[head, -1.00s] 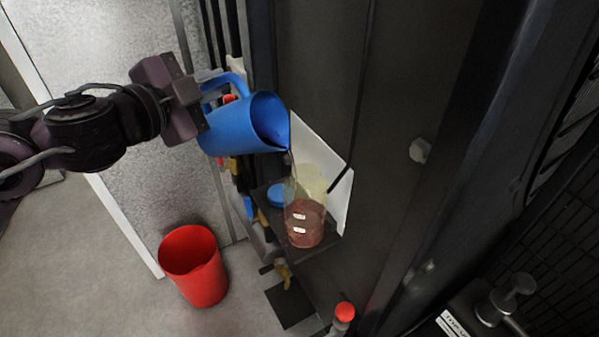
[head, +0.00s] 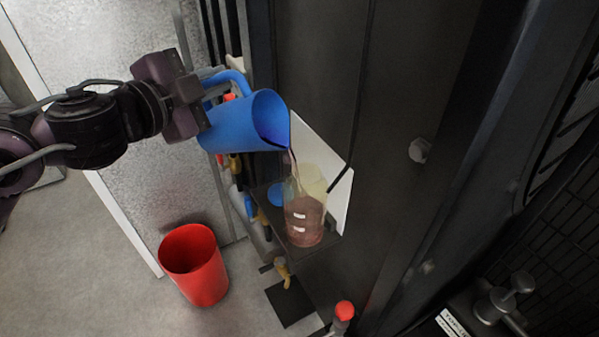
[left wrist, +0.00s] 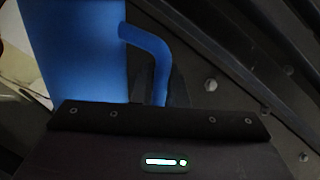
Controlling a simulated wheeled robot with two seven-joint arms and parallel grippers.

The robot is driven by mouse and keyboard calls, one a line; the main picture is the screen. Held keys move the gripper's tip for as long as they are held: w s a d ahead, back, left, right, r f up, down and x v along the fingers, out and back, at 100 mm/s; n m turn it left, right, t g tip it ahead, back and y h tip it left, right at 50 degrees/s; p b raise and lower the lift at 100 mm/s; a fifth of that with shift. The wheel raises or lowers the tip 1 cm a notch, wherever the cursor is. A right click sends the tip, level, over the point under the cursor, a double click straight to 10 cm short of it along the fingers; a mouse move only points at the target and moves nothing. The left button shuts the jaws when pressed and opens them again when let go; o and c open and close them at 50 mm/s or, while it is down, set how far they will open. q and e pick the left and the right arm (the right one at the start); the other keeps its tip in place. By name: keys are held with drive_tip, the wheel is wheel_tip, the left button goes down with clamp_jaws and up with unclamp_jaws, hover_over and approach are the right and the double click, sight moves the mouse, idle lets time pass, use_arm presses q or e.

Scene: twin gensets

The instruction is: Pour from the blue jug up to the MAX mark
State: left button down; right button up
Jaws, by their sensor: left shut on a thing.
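The blue jug (head: 243,125) is tilted with its mouth to the right. A thin stream runs from its lip into a clear container (head: 313,178) below. Reddish-brown liquid (head: 304,208) fills the lower part of the container. Two small white marks show on the container's front; their lettering is too small to read, and the exact level against them is hard to judge. My left gripper (head: 199,103) is shut on the jug at its handle side. The jug and its handle (left wrist: 150,55) also show in the left wrist view. My right gripper is not in view.
The container stands on a small dark shelf (head: 318,246) against a dark cabinet wall, with a white panel (head: 340,207) behind. A blue cap (head: 276,195) lies beside it. A red bucket (head: 195,268) stands on the floor.

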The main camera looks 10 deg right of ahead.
use_arm(q)
drive_tip(key=shift+s+d+r+m+p, duration=0.25)
drive_tip(key=shift+r+m, duration=0.1)
drive_tip(key=shift+r, duration=0.1)
drive_tip(key=shift+s+d+r+m+p, duration=0.15)
drive_tip(key=shift+d+r+m+p, duration=0.1)
drive_tip(key=shift+r+m, duration=0.15)
idle(2.1)
drive_tip(key=shift+s+d+r+m+y+p, duration=0.35)
drive_tip(key=shift+d+r+m+p, duration=0.2)
drive_tip(key=shift+r+p, duration=0.15)
idle(1.6)
drive_tip(key=shift+f, duration=0.1)
drive_tip(key=a+f+b, duration=0.1)
drive_tip(key=w+a+f+n+b, duration=0.1)
drive_tip(key=shift+w+f+b, duration=0.2)
drive_tip(key=shift+f+b, duration=0.1)
drive_tip(key=shift+b, duration=0.1)
drive_tip(key=shift+w+a+f+n+h, duration=0.3)
drive_tip(key=shift+a+f+n, duration=0.15)
drive_tip(key=shift+n, duration=0.1)
drive_tip(key=shift+w+a+f+n+h, duration=0.2)
drive_tip(key=shift+a+f+n+h, duration=0.15)
drive_tip(key=shift+n, duration=0.2)
drive_tip(key=shift+w+a+r, duration=0.1)
drive_tip(key=shift+a, duration=0.1)
drive_tip(key=shift+w+a+f, duration=0.1)
drive_tip(key=shift+f, duration=0.15)
drive_tip(key=shift+f+n+b, duration=0.35)
drive_tip(key=shift+n, duration=0.25)
